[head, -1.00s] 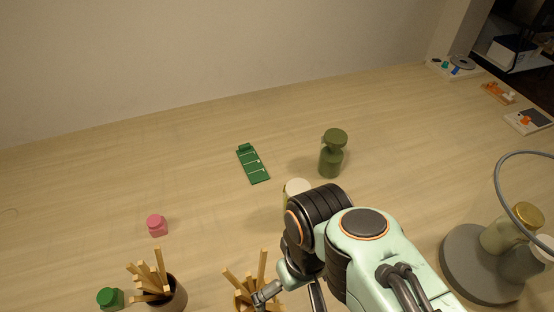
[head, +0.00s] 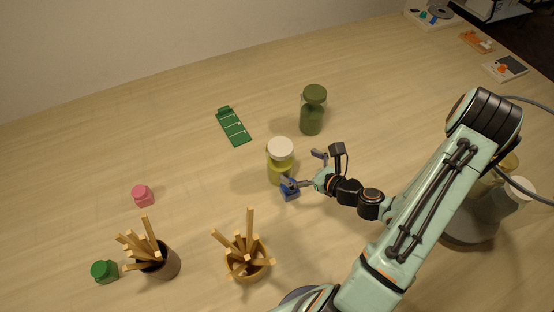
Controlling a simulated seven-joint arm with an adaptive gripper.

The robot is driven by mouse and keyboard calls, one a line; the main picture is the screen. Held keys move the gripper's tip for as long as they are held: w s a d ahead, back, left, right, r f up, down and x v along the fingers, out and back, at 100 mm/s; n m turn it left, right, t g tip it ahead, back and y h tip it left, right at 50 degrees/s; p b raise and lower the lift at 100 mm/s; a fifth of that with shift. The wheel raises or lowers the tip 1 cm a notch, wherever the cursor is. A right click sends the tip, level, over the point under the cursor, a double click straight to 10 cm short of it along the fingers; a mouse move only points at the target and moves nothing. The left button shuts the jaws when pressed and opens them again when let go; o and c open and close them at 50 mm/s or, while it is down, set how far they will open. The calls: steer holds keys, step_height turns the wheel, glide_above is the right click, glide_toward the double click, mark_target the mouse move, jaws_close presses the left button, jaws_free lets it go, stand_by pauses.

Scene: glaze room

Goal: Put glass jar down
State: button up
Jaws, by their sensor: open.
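A yellow-green glass jar with a white lid (head: 280,166) stands upright on the table near the middle of the head view. My gripper (head: 304,169) is just to its right, with its fingers spread and nothing between them. One finger is near the jar's lower right side; I cannot tell whether it touches. A dark green glass jar with a green lid (head: 312,112) stands upright farther back. More jars with a gold lid (head: 509,163) and a white lid (head: 521,187) stand at the right, partly behind my arm.
A small blue object (head: 290,190) is by the lower finger. A green strip (head: 234,127) lies behind left. The grey round stand (head: 470,230) is right.

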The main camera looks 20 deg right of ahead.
mark_target(280, 154)
steer(key=x, duration=0.6)
steer(key=shift+w+a+f, duration=0.1)
steer(key=shift+w, duration=0.2)
steer(key=c, duration=1.2)
